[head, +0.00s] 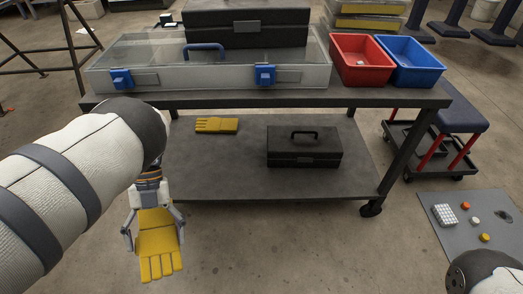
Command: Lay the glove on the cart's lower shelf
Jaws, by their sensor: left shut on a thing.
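My left gripper (153,211) is shut on a yellow glove (158,245), which hangs with its fingers pointing down, in front of the cart's near left side. The cart's lower shelf (235,165) is dark and flat. A second yellow glove (216,125) lies on it toward the back left. A black toolbox (304,146) with a handle stands on the shelf's right part. The held glove appears apart from the shelf. Of my right arm only a dark rounded part shows at the bottom right corner; its gripper is out of view.
The cart's top (400,97) overhangs the shelf and carries a clear case (210,75), a black box (245,22), a red bin (361,60) and a blue bin (409,62). Bare shelf lies between the glove and toolbox and along the front. A grey mat (465,240) with small items lies right.

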